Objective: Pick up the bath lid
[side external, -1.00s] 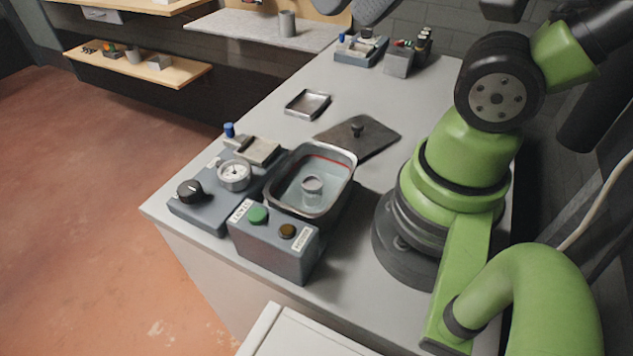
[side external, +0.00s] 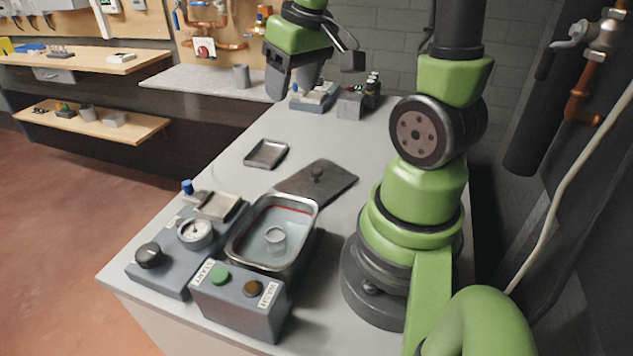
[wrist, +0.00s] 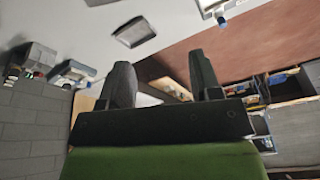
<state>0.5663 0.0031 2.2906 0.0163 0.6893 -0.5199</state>
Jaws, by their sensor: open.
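The bath lid (side external: 334,189) is a flat dark grey plate with a small knob (side external: 317,173) on top. It lies on the grey bench just behind the metal water bath (side external: 309,222). The bath is uncovered, with clear water, a red line inside its wall and a small cylinder standing in it. My gripper (side external: 285,95) is high above the far part of the bench, well apart from the lid. In the wrist view my gripper (wrist: 160,85) has its two dark fingers spread with nothing between them. I cannot make out the lid in the wrist view.
A shallow metal tray (side external: 266,153) lies left of the lid. A control box (side external: 238,302) with green and brown buttons and a gauge unit (side external: 165,262) stand around the bath. Small devices (side external: 315,97) stand at the bench's back. The bench between is clear.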

